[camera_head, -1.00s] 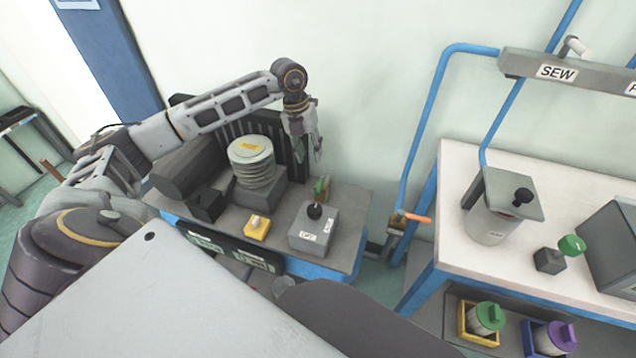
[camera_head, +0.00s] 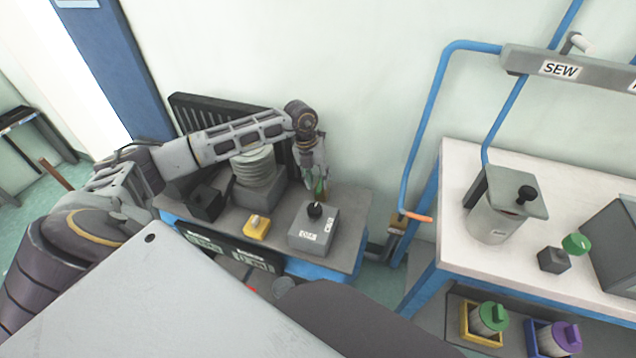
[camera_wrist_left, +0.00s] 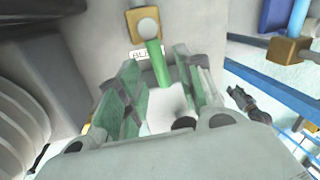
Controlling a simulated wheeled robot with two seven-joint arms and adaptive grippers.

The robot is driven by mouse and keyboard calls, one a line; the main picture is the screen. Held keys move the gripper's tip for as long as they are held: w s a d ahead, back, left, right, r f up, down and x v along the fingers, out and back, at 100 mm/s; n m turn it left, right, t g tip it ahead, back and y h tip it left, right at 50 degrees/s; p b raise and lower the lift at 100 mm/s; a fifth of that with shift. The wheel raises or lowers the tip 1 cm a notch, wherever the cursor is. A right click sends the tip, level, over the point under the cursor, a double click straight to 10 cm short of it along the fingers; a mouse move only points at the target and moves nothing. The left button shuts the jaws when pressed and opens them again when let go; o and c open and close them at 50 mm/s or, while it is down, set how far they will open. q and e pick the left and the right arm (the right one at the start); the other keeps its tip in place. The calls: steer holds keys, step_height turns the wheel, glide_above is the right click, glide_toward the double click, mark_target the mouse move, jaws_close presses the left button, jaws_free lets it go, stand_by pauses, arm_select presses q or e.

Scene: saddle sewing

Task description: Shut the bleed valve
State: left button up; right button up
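The bleed valve shows in the left wrist view as a brass body (camera_wrist_left: 137,23) with a green lever (camera_wrist_left: 158,65) and a partly covered label (camera_wrist_left: 140,53) beside it. In the head view the green lever (camera_head: 319,190) is small and partly hidden behind the gripper. My left gripper (camera_head: 317,178) is over the back right of the dark bench top. Its green-padded fingers (camera_wrist_left: 155,88) are apart, with the lever's free end between or just beyond their tips. I cannot tell whether they touch it. My right gripper is not in view.
A grey box with a black knob (camera_head: 314,210) stands just in front of the valve. A ribbed grey cylinder (camera_head: 256,168) and a yellow switch block (camera_head: 257,226) are to the left.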

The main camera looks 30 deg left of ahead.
arm_select(q)
steer(key=shift+d+f, duration=0.2)
steer(key=shift+f, duration=0.7)
jaws_close()
